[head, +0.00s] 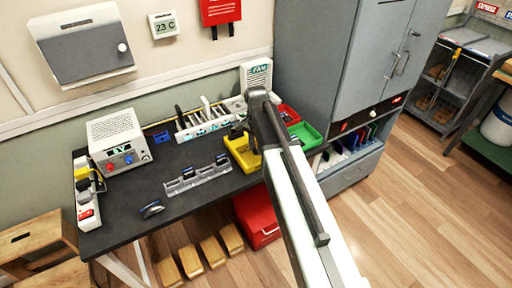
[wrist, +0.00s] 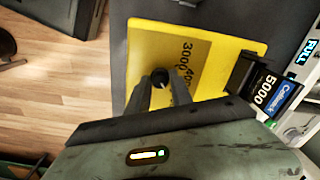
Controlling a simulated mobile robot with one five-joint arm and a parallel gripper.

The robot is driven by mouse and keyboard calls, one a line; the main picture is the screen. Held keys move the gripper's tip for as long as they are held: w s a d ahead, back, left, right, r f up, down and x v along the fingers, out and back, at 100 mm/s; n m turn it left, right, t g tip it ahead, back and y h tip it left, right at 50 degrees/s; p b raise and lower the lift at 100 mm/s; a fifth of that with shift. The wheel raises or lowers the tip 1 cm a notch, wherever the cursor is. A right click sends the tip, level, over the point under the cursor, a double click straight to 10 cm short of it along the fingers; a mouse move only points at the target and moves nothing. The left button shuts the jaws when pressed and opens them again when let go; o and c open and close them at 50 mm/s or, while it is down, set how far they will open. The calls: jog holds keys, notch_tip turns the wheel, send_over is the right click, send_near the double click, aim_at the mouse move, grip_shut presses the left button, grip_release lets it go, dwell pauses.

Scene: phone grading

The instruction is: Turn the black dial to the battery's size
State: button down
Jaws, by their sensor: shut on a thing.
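The black dial (wrist: 160,75) stands on a yellow panel (wrist: 220,37) in the wrist view. My gripper (wrist: 161,84) is shut on it, one finger on each side. The numbers 3000 and 4000 show on the panel near the dial; other markings are hidden by my fingers. A dark battery with a blue label, marked 5000 (wrist: 268,92), lies at the panel's right edge, against a black block (wrist: 243,70). In the head view the yellow unit (head: 240,158) sits at the table's right end, partly behind my arm. The dial's pointer cannot be made out.
The dark table (head: 125,190) also holds a grey slotted rack (head: 205,178), a white power unit (head: 117,140) and a white rack (head: 203,120). Green (head: 306,134) and red bins stand right of my arm. A grey cabinet (head: 325,60) rises beside the table.

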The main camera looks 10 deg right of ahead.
aim_at(256, 149)
dwell(0.4)
jog(key=c, duration=1.1)
grip_release()
jog(key=shift+c, duration=0.2)
notch_tip(256, 149, up, 8)
jog(key=p, duration=0.8)
jog(key=shift+f, duration=0.1)
